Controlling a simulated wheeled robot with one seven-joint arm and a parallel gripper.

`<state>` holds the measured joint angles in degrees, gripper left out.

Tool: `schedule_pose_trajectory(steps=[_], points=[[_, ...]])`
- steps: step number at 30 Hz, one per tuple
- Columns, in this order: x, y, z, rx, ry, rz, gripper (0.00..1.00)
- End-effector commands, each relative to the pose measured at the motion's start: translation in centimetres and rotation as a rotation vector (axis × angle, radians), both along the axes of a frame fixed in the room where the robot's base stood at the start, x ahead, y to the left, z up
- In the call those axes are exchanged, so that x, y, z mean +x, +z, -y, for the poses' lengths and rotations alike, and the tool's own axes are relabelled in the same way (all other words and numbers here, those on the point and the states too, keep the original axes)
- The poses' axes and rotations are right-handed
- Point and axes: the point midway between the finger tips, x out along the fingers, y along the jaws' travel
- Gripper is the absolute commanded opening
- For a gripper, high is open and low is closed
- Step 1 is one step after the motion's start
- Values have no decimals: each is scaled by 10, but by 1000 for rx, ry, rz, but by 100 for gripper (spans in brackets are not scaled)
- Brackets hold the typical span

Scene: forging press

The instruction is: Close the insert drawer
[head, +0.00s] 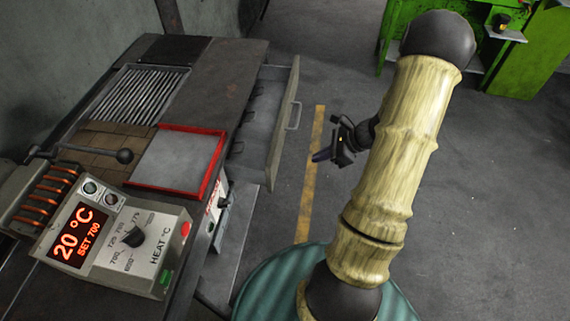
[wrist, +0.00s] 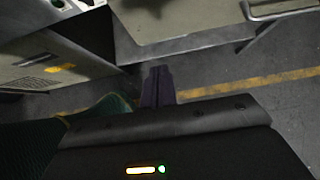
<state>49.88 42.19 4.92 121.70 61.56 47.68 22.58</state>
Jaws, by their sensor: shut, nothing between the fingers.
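The insert drawer (head: 284,130) is a grey metal drawer pulled out from the right side of the workbench, with a bar handle (head: 294,116) on its front. Its inside shows from above and looks partly shadowed. My gripper (head: 322,156) is shut and empty, to the right of the drawer front and apart from the handle. In the wrist view my gripper's dark fingers (wrist: 158,84) are together, below the pale panel.
The workbench (head: 215,85) carries a red-edged tray (head: 178,160), a slatted grate (head: 140,95) and a heat control box (head: 115,240). A yellow floor line (head: 308,200) runs beside the drawer. A green machine (head: 530,60) stands at the back right. Open floor lies right of the drawer.

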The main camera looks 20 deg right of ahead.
Motion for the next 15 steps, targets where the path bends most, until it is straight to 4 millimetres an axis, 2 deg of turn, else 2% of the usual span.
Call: schedule_pose_trajectory(steps=[15], points=[[32, -61, -50, 2, 0, -4, 0]])
